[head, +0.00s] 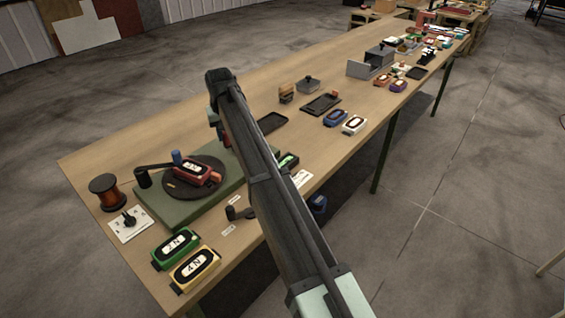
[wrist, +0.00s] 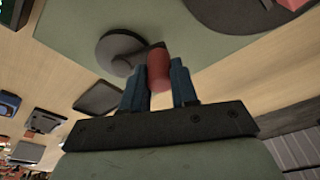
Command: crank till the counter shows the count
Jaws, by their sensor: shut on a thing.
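In the wrist view a red crank knob (wrist: 158,68) stands between the two blue fingers of my gripper (wrist: 157,85), which is shut on it. Beside the knob a dark round crank disc (wrist: 118,48) sits on the green base (wrist: 215,30). In the head view the green base (head: 172,212) carries a dark turntable (head: 178,188) with a red labelled box (head: 196,172) on it. My arm crosses the middle of the head view and hides my fingertips and part of the base. I cannot make out a count on any counter.
A green box (head: 174,246) and a yellow box (head: 195,270) lie at the table's near end, by a copper-coloured spool (head: 105,192) and a white switch plate (head: 131,225). Blue and white boxes, trays and a grey bin stand farther along. The far left tabletop is clear.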

